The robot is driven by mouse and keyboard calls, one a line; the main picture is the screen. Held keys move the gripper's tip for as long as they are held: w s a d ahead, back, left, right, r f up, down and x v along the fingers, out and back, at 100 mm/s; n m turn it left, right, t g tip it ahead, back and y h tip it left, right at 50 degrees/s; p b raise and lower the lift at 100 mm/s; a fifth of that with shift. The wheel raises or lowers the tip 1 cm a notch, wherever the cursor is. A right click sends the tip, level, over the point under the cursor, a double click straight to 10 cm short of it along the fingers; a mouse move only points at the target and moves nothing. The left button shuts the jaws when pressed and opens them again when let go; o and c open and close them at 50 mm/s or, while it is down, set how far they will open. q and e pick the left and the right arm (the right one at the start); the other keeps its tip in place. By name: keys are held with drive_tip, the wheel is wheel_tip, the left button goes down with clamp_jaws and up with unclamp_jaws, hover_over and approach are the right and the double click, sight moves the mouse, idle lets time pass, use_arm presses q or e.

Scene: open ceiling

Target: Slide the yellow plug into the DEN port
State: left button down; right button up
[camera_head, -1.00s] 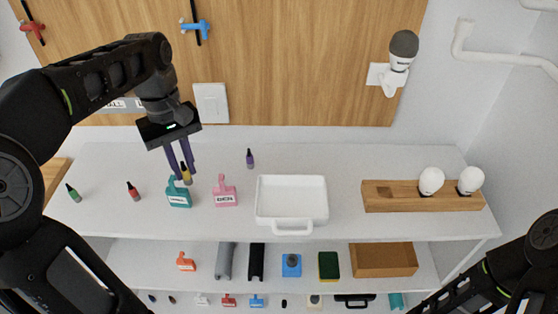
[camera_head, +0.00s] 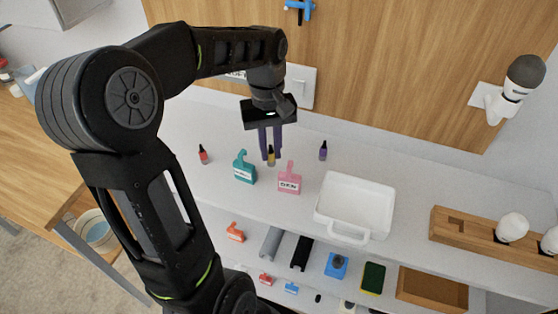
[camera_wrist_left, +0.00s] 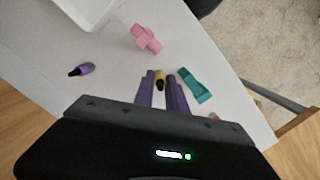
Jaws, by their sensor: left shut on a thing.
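My left gripper (camera_head: 270,148) has its purple fingers shut on the small yellow plug (camera_head: 271,159), which hangs upright with its tip down. In the left wrist view the yellow plug (camera_wrist_left: 160,79) shows between the fingertips. The pink port block (camera_head: 289,181), whose label seems to read DEN, stands on the white shelf to the right and nearer the front. The teal port block (camera_head: 244,169) stands to the left; its label is too small to read. The plug is apart from both blocks in the picture. My right gripper is out of view.
A purple plug (camera_head: 323,151) and a red plug (camera_head: 204,155) stand on the shelf. A white dish (camera_head: 355,202) sits right of the pink block. A wooden holder (camera_head: 470,230) with white bulbs is further right. The wooden back wall (camera_head: 400,70) rises behind.

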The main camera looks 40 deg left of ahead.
sight(271, 162)
use_arm(q)
drive_tip(key=shift+f, duration=0.35)
wheel_tip(271, 162, down, 3)
drive_tip(key=shift+f, duration=0.35)
drive_tip(key=shift+f, duration=0.1)
drive_tip(key=shift+f, duration=0.15)
drive_tip(key=c, duration=1.4)
unclamp_jaws()
drive_tip(key=shift+o, duration=0.2)
